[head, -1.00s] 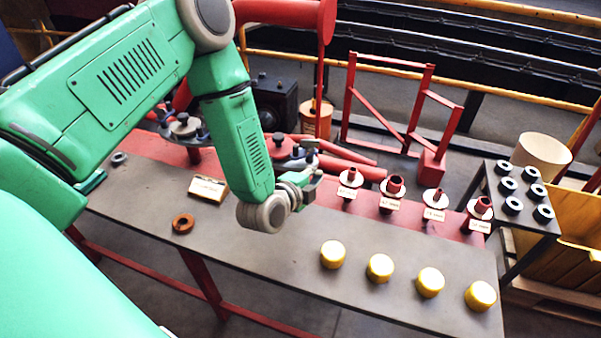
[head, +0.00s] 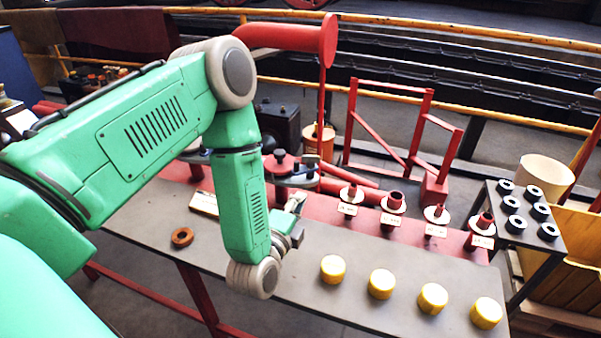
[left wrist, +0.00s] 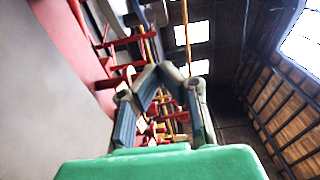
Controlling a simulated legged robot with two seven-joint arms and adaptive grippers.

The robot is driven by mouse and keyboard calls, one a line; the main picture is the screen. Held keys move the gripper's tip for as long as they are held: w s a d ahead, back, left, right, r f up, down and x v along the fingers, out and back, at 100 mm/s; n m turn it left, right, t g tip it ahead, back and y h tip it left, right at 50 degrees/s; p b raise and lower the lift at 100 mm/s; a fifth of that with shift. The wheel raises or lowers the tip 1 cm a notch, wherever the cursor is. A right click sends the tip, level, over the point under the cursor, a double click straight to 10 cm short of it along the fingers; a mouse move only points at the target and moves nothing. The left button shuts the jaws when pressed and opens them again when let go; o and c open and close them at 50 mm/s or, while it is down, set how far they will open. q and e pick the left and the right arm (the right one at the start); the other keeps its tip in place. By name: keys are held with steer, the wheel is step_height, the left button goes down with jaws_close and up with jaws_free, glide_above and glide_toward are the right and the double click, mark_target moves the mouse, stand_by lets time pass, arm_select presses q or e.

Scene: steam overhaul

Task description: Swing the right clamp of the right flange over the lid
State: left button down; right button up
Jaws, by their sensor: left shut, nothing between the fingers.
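The right flange (head: 297,181) stands at the back of the bench, behind my left forearm in the head view. A dark red lid with a knob (head: 280,156) is on it. Its right clamp (head: 309,161) shows as a small grey piece at the right rim; I cannot tell its exact swing angle. My left gripper (head: 297,225) is in front of the flange, nearer the bench front and apart from the clamp. In the left wrist view its fingers (left wrist: 160,70) are shut with nothing between them. The left flange (head: 196,154) is partly hidden by my arm. My right gripper is out of view.
Yellow caps (head: 381,283) line the bench front. Labelled red pipe stubs (head: 392,203) stand along the right back. A brown ring (head: 182,237) lies on the left. A side stand (head: 540,232) with black rings is at the right. The bench between gripper and caps is bare.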

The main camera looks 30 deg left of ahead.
arm_select(q)
steer(key=w+a+b, duration=0.1)
steer(key=w, duration=0.2)
steer(key=w+a+b, duration=0.1)
steer(key=w+a, duration=0.1)
steer(key=w, duration=0.1)
steer(key=w+a+b, duration=0.1)
steer(key=w+a, duration=0.1)
steer(key=w, duration=0.1)
steer(key=shift+w, duration=0.1)
steer(key=shift+a, duration=0.3)
steer(key=shift+a+h, duration=0.2)
steer(key=shift+h, duration=0.1)
